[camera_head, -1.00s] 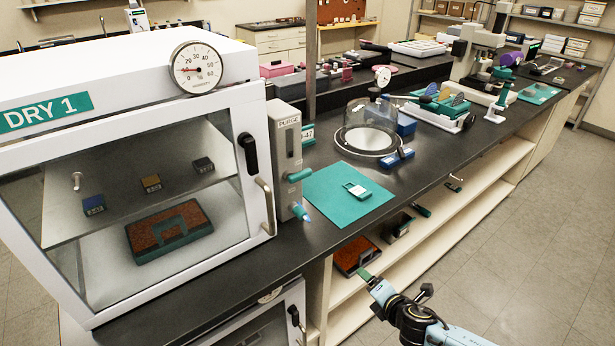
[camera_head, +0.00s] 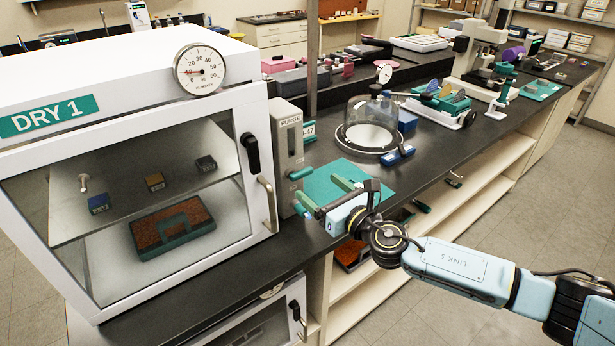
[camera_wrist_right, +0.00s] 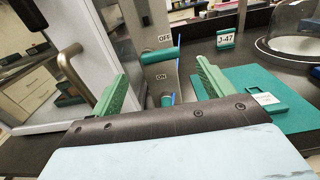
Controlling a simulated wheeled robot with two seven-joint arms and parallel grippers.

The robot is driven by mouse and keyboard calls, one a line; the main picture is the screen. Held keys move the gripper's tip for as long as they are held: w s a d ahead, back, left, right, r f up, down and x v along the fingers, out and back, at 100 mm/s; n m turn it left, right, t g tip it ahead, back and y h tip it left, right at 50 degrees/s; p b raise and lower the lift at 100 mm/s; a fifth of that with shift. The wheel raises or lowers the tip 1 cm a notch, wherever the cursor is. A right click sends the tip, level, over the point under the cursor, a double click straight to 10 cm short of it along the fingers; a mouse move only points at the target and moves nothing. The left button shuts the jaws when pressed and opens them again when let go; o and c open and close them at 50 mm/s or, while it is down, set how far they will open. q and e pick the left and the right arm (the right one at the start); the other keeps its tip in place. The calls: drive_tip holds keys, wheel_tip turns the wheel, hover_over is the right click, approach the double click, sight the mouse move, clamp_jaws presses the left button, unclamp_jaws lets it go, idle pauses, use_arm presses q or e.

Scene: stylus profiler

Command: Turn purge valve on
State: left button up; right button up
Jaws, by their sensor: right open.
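The purge valve panel (camera_head: 288,140) is a tall grey box marked PURGE on the right side of the white DRY 1 cabinet. Its teal lever handle (camera_head: 300,173) sticks out to the right. In the right wrist view the teal handle (camera_wrist_right: 160,55) lies between the OFF label (camera_wrist_right: 165,38) above and the ON label (camera_wrist_right: 161,77) below. My right gripper (camera_head: 324,194) is in front of the panel, apart from the handle. Its green fingers (camera_wrist_right: 162,85) are open and empty, with the handle beyond and between them. My left gripper is out of view.
The cabinet's door handle (camera_head: 268,203) stands close left of the panel. A teal mat (camera_head: 375,177) lies on the black bench to the right, partly behind my gripper. A glass bell jar (camera_head: 370,120) stands behind it. The aisle floor at right is free.

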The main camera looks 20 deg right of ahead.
sight(304, 175)
drive_tip(key=x, duration=0.6)
drive_tip(key=shift+s, duration=0.1)
drive_tip(key=c, duration=1)
